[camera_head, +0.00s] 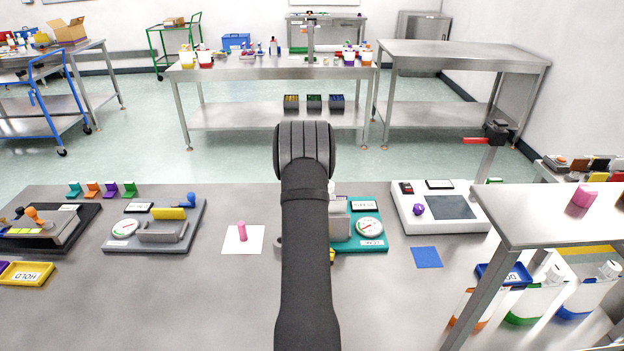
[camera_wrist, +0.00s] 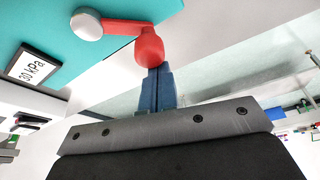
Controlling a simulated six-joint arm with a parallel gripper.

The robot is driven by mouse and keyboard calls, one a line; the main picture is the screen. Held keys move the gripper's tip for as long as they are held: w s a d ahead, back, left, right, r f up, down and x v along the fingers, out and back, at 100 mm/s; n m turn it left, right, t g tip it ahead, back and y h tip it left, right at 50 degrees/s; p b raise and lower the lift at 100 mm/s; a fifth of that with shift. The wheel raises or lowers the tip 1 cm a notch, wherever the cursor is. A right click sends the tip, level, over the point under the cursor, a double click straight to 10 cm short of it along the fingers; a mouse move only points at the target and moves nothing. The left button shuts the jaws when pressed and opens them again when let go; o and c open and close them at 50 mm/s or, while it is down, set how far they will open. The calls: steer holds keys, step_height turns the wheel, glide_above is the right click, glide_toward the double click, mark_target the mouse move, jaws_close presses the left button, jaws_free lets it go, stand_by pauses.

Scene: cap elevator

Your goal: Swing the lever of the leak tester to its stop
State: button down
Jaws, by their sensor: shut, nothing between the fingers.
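A teal leak tester (camera_head: 372,245) with a round gauge (camera_head: 369,228) stands on the bench, partly hidden behind my arm in the head view. In the wrist view its teal plate (camera_wrist: 45,28) carries a red lever (camera_wrist: 125,26) with a silver pivot cap (camera_wrist: 87,24) and a rounded red knob (camera_wrist: 149,46). My gripper (camera_wrist: 157,70) is shut and empty, its blue fingers close together. The fingertips are right at the knob; I cannot tell whether they touch it. The head view hides the gripper and lever behind my arm.
A grey tester (camera_head: 155,232) with a gauge and blue lever stands to the left. A pink cylinder (camera_head: 242,230) is on a white square (camera_head: 236,246). A white device (camera_head: 440,206) and a blue square (camera_head: 426,257) lie to the right.

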steer(key=s+a+n, duration=0.1)
steer(key=n, duration=0.1)
steer(key=s+n+y, duration=0.1)
steer(key=shift+a+n, duration=0.35)
steer(key=shift+n, duration=0.05)
steer(key=n, duration=0.1)
steer(key=s+a+n+y, duration=0.1)
steer(key=shift+s+n, duration=0.3)
steer(key=shift+n, duration=0.1)
steer(key=shift+s, duration=0.4)
steer(key=shift+s+a+f, duration=0.1)
steer(key=shift+s, duration=0.05)
steer(key=shift+w+a, duration=0.2)
steer(key=shift+w, duration=0.25)
steer(key=w, duration=0.1)
steer(key=w+a, duration=0.1)
steer(key=w, duration=0.1)
steer(key=shift+a, duration=0.1)
steer(key=v, duration=1)
steer(key=shift+d, duration=0.3)
